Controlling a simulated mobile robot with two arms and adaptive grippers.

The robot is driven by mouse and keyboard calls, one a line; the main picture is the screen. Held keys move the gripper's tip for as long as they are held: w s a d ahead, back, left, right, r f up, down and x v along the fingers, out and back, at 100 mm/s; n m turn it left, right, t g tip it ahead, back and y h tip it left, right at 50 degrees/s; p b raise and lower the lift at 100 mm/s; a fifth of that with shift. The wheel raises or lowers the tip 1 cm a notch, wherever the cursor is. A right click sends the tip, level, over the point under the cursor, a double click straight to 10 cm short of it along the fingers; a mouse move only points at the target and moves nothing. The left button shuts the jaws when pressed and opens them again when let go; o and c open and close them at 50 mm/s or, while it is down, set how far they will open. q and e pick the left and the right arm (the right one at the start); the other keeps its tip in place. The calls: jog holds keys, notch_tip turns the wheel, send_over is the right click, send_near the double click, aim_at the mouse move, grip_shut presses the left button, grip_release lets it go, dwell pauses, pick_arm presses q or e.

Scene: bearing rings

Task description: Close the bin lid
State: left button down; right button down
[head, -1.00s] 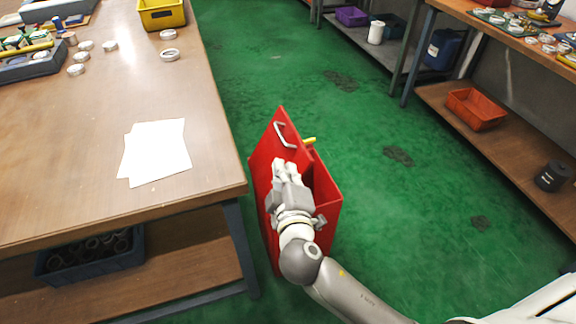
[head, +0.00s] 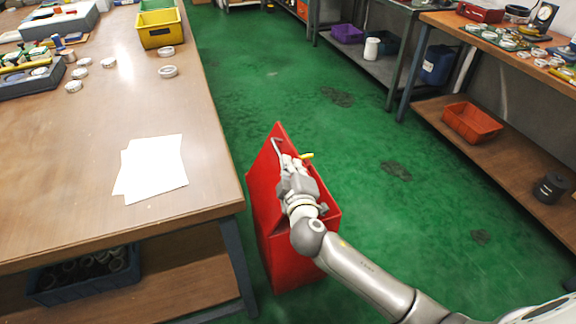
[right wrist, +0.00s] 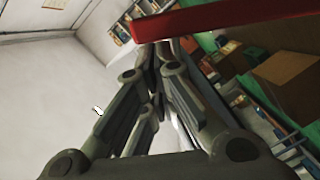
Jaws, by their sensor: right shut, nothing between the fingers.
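The red bin (head: 290,262) stands on the green floor beside the wooden table's right end. Its red lid (head: 262,172) is raised and slanted along the bin's left side, with a metal handle (head: 276,146) near its upper corner. My right gripper (head: 290,163) is shut and empty, at the lid's upper part and over the bin. It hides part of the lid and the opening; contact is unclear. In the right wrist view the shut fingers (right wrist: 155,55) are close to a red edge (right wrist: 225,18), likely the lid's. My left gripper is not in view.
The wooden table (head: 80,195) at left holds white paper (head: 155,168), rings and a yellow bin (head: 160,28). A yellow piece (head: 307,156) sticks out behind my gripper. Shelves with an orange bin (head: 472,122) stand at right. The green floor between is clear.

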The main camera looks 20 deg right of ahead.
aim_at(337, 207)
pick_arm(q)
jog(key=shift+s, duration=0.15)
